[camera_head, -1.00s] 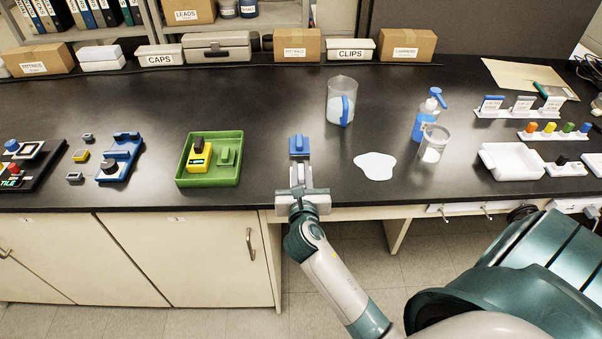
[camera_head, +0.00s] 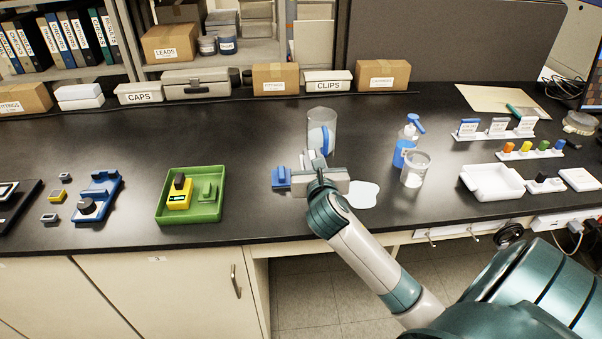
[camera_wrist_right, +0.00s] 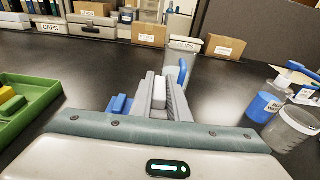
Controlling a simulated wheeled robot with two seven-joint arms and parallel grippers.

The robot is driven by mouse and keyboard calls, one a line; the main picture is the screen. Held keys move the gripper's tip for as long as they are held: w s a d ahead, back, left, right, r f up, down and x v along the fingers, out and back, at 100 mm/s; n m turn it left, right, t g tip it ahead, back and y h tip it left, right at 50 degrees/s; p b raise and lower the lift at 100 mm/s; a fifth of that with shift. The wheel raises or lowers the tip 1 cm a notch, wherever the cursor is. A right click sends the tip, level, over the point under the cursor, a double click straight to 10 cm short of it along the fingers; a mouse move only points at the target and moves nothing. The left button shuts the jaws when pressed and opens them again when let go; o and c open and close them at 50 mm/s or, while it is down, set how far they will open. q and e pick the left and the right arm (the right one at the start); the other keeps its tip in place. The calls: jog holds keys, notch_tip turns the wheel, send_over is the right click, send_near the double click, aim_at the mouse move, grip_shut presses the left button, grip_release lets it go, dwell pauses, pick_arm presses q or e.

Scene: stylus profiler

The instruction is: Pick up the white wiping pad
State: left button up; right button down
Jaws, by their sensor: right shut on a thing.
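The white wiping pad (camera_wrist_right: 159,92) shows in the right wrist view as a small white block between the two grey fingers. My right gripper (camera_wrist_right: 160,96) is shut on it. In the head view my right gripper (camera_head: 314,162) is over the black bench, right of a small blue block (camera_head: 281,177) and in front of the glass beaker (camera_head: 321,128) with the blue handle. The pad is mostly hidden there by the gripper, and I cannot tell how high it is above the bench. My left gripper is not in view.
A pale puddle (camera_head: 363,195) lies right of my gripper. A blue pump bottle (camera_head: 405,148) and a clear cup (camera_head: 414,170) stand further right, near a white tray (camera_head: 492,182). A green tray (camera_head: 192,209) is at left. The bench between tray and blue block is clear.

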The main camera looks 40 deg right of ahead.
jog(key=shift+w+d+r, duration=0.1)
jog(key=shift+d+r, duration=0.4)
jog(key=shift+d, duration=0.25)
jog(key=c, duration=2.4)
grip_release()
grip_shut()
jog(key=shift+a, duration=0.4)
jog(key=s+a+n+y, duration=0.1)
jog(key=a+n+y, duration=0.1)
jog(key=a, duration=0.6)
jog(key=s+a+n+t+y+b, duration=0.1)
jog(key=s+a+n+y, duration=0.1)
jog(key=a, duration=0.7)
jog(key=s+a+n+t+y+b, duration=0.1)
jog(key=a+y, duration=0.3)
jog(key=a, duration=0.5)
jog(key=shift+s+f+n+y, duration=0.3)
jog(key=shift+s+n, duration=0.1)
jog(key=shift+n, duration=0.2)
jog(key=shift+a+t, duration=0.15)
jog(key=shift+t, duration=0.15)
